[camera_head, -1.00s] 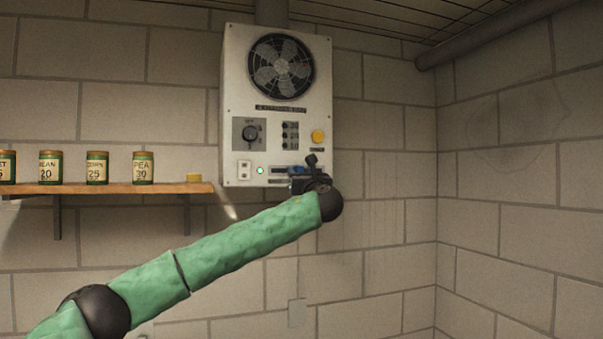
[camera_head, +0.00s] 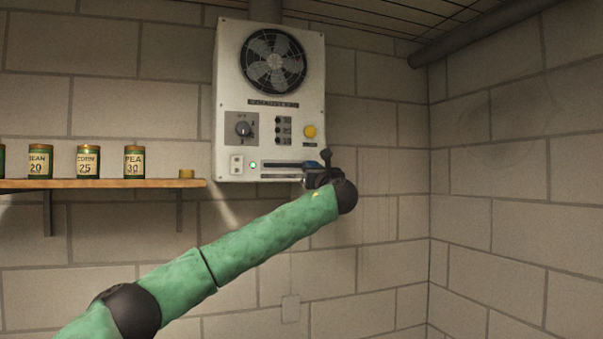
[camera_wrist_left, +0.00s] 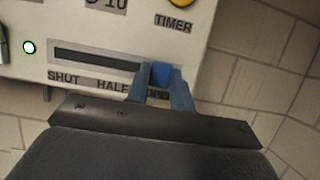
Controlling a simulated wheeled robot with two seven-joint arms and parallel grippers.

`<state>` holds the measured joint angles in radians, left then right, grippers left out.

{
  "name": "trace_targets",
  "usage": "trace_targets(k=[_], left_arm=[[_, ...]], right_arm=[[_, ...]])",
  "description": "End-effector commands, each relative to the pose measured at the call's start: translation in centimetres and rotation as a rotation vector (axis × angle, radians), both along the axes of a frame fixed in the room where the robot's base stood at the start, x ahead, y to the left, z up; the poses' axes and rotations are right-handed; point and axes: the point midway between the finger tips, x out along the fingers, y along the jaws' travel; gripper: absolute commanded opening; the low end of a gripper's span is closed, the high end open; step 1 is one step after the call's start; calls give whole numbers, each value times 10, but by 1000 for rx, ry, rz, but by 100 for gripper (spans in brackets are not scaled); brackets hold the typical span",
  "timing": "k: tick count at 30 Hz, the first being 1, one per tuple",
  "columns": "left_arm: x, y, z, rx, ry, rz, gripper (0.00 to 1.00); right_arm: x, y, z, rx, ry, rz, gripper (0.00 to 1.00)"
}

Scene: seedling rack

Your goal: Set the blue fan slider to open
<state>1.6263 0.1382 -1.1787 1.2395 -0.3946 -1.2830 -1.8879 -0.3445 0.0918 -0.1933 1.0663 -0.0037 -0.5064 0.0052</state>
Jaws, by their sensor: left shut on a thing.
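The blue fan slider (camera_wrist_left: 161,74) is at the right end of its dark slot (camera_wrist_left: 95,60), by the partly covered "OPEN" label, in the left wrist view. The labels "SHUT" and "HALF" stand further left under the slot. My left gripper (camera_wrist_left: 164,82) is shut on the slider knob, with a finger on each side. In the head view my left gripper (camera_head: 322,176) is at the lower right of the white control panel (camera_head: 225,110) and hides the knob. My right gripper is not in view.
The panel carries a fan (camera_head: 272,61), a rotary dial (camera_head: 243,129), a yellow timer button (camera_head: 310,131) and a lit green lamp (camera_head: 253,164). A wooden shelf (camera_head: 100,184) with several seed tins is at the left. The wall to the right is bare.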

Motion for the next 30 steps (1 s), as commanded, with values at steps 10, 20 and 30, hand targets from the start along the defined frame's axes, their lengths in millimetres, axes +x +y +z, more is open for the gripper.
trace_targets(k=[10, 20, 30], left_arm=[[4, -12, 1, 1, -2, 0, 0], [3, -12, 1, 1, -1, -1, 45], [1, -13, -2, 1, -1, -1, 45]], right_arm=[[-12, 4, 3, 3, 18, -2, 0], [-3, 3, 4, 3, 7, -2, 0], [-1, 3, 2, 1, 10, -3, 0]])
